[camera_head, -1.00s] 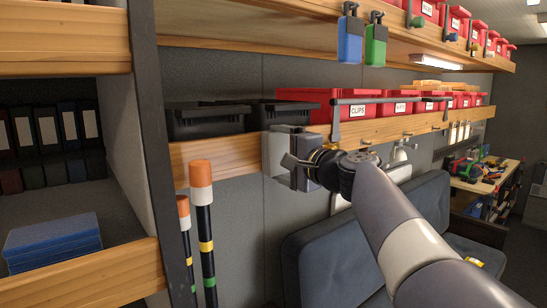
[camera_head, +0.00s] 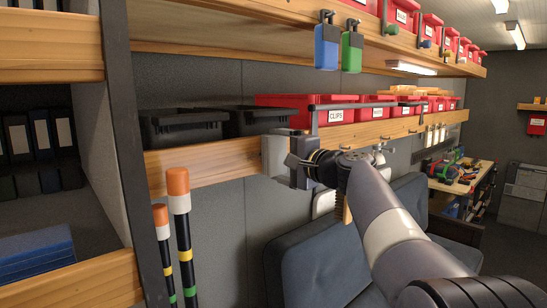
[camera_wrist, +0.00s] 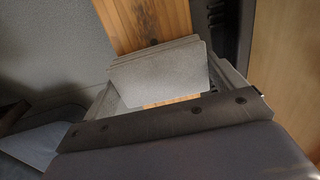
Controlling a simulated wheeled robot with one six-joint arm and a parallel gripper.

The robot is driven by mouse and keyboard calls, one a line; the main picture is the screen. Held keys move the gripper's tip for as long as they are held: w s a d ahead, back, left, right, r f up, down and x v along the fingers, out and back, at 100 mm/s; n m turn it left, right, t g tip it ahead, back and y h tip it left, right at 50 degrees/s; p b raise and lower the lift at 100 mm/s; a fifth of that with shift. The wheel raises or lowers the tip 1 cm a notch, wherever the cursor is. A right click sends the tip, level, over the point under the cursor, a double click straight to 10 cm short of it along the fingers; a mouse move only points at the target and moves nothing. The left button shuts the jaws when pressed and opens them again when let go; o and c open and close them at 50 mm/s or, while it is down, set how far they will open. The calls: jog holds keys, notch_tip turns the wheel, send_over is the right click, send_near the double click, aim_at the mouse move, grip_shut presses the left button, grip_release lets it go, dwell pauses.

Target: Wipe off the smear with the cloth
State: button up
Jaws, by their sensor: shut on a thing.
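My gripper (camera_head: 286,168) is at the front of the wooden shelf edge (camera_head: 210,156), shut on a folded pale grey cloth (camera_head: 273,156). In the wrist view, the cloth (camera_wrist: 158,74) is a layered flat pad between the fingers of my gripper (camera_wrist: 165,92). The cloth lies over part of the wooden board (camera_wrist: 155,22); I cannot tell whether it touches. I cannot make out a smear in either view; the cloth and gripper hide part of the board.
Black bins (camera_head: 185,125) and red labelled bins (camera_head: 335,114) stand on the shelf above the board. A blue tag (camera_head: 326,45) and a green tag (camera_head: 351,50) hang overhead. Striped poles (camera_head: 180,235) stand at left, and a dark padded seat (camera_head: 310,255) lies below.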

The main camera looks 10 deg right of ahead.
aim_at(235, 160)
jog(key=shift+w+d, duration=0.55)
jog(key=shift+d, duration=0.25)
jog(key=shift+s+a+b, duration=0.35)
jog(key=shift+s+a, duration=0.15)
jog(key=shift+a, duration=0.25)
jog(key=shift+s+a+b, duration=0.3)
jog(key=shift+s+a, duration=0.25)
jog(key=shift+a, duration=0.25)
jog(key=shift+s+a+b, duration=0.35)
jog(key=shift+s+a, duration=0.15)
jog(key=shift+a, duration=0.25)
jog(key=shift+s+a+b, duration=0.15)
jog(key=shift+s+a, duration=0.45)
jog(key=shift+a, duration=0.3)
jog(key=shift+s+a+b, duration=0.15)
jog(key=shift+s+a, duration=0.5)
jog(key=shift+a, duration=0.3)
jog(key=shift+s+a+b, duration=0.15)
jog(key=shift+s+a, duration=0.45)
jog(key=shift+a, duration=0.3)
jog(key=shift+s+d+b, duration=0.35)
jog(key=shift+s+d, duration=0.1)
jog(key=shift+s, duration=0.05)
jog(key=shift+b+v, duration=0.75)
jog(key=shift+v, duration=1.65)
